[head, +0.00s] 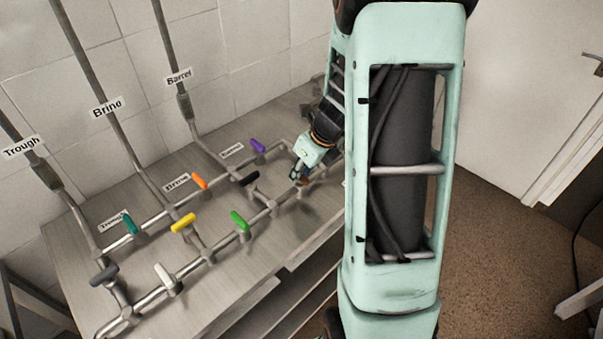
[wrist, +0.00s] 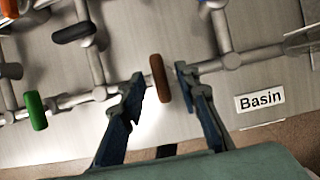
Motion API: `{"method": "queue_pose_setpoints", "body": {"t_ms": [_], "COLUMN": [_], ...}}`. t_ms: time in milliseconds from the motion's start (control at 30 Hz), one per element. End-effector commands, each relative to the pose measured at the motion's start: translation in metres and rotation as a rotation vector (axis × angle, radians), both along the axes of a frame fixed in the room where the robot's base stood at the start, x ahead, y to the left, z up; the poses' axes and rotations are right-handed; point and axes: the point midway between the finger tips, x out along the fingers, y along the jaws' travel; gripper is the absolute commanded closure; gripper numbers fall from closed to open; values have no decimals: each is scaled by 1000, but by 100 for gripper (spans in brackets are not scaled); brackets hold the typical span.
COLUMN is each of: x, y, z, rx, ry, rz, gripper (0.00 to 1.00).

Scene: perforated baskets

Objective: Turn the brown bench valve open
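The brown valve handle (wrist: 159,78) shows in the wrist view, near the middle. It stands crosswise to the pipe (wrist: 70,100) that runs behind it. My gripper (wrist: 162,86) is open, with one dark blue finger on each side of the handle. A gap shows between the handle and each finger, so I see no grip on it. In the head view, my gripper (head: 299,174) is down at the front pipe of the bench, and it hides most or all of the brown handle there.
In the head view, the metal bench (head: 75,240) carries other handles: green (head: 240,221), black (head: 247,179), purple (head: 258,145), orange (head: 200,181), yellow (head: 183,222), teal (head: 130,222), white (head: 165,276) and dark grey (head: 103,275). A "Basin" label (wrist: 261,100) lies right of my gripper.

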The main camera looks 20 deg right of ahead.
Motion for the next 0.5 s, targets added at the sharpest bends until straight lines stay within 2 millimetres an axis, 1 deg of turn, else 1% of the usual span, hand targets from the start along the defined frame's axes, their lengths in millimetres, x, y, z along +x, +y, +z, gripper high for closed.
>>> {"method": "queue_pose_setpoints", "body": {"t_ms": [300,500], "x": [1,1], "y": [1,0], "z": [-2,-2], "rx": [1,0], "ry": [0,0], "rz": [1,1], "gripper": [71,93]}}
